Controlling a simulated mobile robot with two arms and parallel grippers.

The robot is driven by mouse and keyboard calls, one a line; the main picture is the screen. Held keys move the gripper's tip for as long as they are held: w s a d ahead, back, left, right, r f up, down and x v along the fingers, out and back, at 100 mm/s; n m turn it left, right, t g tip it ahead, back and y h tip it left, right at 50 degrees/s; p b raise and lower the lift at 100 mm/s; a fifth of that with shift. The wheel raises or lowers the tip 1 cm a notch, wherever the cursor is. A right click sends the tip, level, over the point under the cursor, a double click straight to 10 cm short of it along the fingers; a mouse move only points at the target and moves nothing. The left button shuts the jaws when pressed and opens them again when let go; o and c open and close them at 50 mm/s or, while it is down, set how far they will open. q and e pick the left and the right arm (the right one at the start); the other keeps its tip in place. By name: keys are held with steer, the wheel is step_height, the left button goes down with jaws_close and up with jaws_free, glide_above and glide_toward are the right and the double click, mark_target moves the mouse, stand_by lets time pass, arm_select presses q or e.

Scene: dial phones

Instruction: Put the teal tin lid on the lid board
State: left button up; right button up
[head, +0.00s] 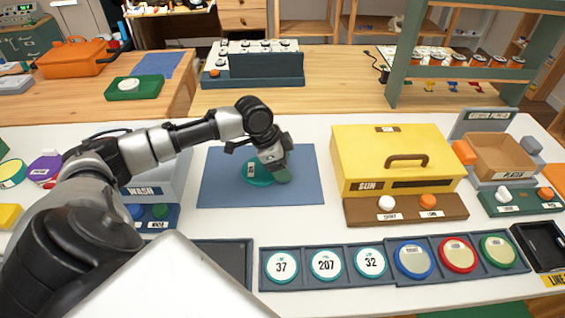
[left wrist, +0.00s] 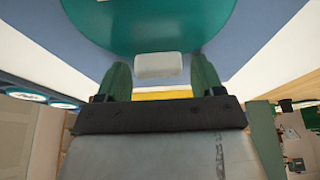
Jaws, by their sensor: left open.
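The teal tin lid (head: 254,174) lies flat on a blue mat (head: 222,188) in the middle of the white table. My left gripper (head: 276,168) is over the right side of the lid and hides part of it. In the left wrist view the teal lid (left wrist: 150,30) fills the top, and a pale block-shaped knob (left wrist: 158,66) shows between the green fingertips (left wrist: 162,78). The left fingers are apart; I cannot tell whether they touch the knob. No label in view names the lid board. My right gripper is out of view.
A row of dark trays holds numbered discs (head: 325,265) and blue, red (head: 457,254) and green-rimmed discs along the front. A yellow SUN box (head: 392,155) stands right of the mat. A WASH box (head: 160,178) is at left, partly behind my arm.

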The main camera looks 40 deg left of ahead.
arm_select(q)
steer(key=v, duration=1.2)
steer(key=shift+r, duration=0.15)
steer(key=shift+d+p, duration=0.1)
steer(key=shift+p, duration=0.2)
